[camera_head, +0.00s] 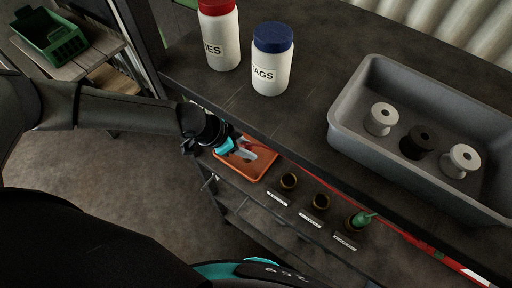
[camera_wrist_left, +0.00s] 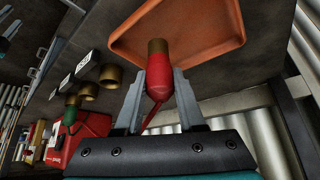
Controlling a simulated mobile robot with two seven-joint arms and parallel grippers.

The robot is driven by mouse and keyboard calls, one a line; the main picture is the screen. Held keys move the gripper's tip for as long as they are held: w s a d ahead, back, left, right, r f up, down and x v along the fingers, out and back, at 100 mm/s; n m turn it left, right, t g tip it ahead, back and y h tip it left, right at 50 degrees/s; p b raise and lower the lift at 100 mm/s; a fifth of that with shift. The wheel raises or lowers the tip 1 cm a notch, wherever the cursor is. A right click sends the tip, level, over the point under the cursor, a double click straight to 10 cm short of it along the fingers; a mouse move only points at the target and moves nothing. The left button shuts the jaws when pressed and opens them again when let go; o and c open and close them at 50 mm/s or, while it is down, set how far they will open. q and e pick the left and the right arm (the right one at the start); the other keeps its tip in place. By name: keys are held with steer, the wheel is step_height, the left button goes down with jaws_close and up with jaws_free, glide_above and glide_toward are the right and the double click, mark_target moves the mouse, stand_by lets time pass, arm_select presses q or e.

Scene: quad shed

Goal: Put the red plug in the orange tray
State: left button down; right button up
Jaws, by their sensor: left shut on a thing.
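The red plug (camera_wrist_left: 158,72), with a brass-coloured end, is held between the two fingers of my left gripper (camera_wrist_left: 158,95) in the left wrist view. Its brass end points away from the gripper and overlaps the tray in that view. The orange tray (camera_head: 240,171) sits on the lower shelf in the head view; it also fills the top of the left wrist view (camera_wrist_left: 205,28). In the head view my left gripper (camera_head: 258,152) is over the tray, and the plug is mostly hidden. I cannot tell whether the plug touches the tray. My right gripper is not in view.
Three brass-coloured sockets (camera_head: 320,201) with labels line the shelf right of the tray; the far one holds a green plug (camera_head: 362,218). The dark upper shelf carries two white bottles (camera_head: 270,75) and a grey bin (camera_head: 350,140) with spools, above and behind the tray.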

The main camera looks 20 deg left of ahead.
arm_select(q)
steer(key=shift+w+d+f, duration=0.8)
steer(key=shift+d+f, duration=0.25)
steer(key=shift+d, duration=0.05)
steer(key=shift+f, duration=0.15)
steer(key=c, duration=0.5)
jaws_free()
steer(key=shift+s+a+r, duration=0.1)
steer(key=shift+a+r, duration=0.1)
steer(key=shift+r, duration=0.2)
steer(key=s+a, duration=0.2)
steer(key=a, duration=0.1)
steer(key=s+a+b, duration=0.1)
steer(key=s+a, duration=0.4)
steer(key=a, duration=0.2)
steer(key=shift+s+r, duration=0.15)
steer(key=shift+r, duration=0.15)
